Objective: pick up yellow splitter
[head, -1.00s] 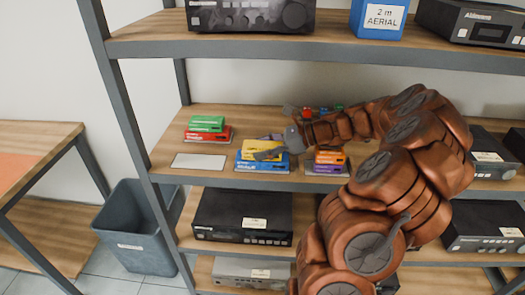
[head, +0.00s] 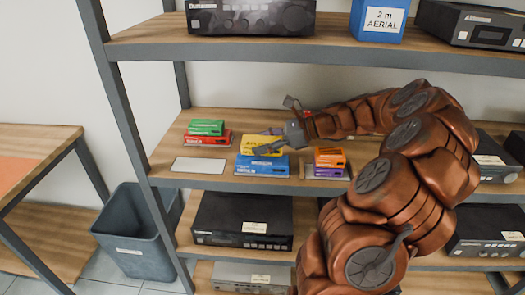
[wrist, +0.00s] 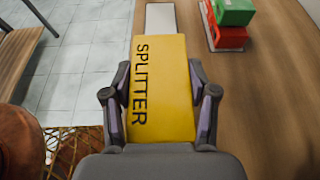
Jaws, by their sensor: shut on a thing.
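The yellow splitter (wrist: 160,88) is a yellow box with "SPLITTER" in black on it. In the wrist view it lies between the two fingers of my gripper (wrist: 160,105), which are shut on its sides. In the head view the splitter (head: 262,146) shows just above a blue box (head: 262,166) on the middle shelf. My gripper (head: 268,143) reaches it from the right and partly covers it. I cannot tell whether the splitter still touches the blue box.
A green box (head: 206,127) on a red box (head: 207,138) stands left. A white plate (head: 198,165) lies in front of them. An orange box (head: 330,157) on a purple box (head: 327,172) stands right. The upper shelf (head: 230,48) is overhead. A grey bin (head: 135,228) stands below left.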

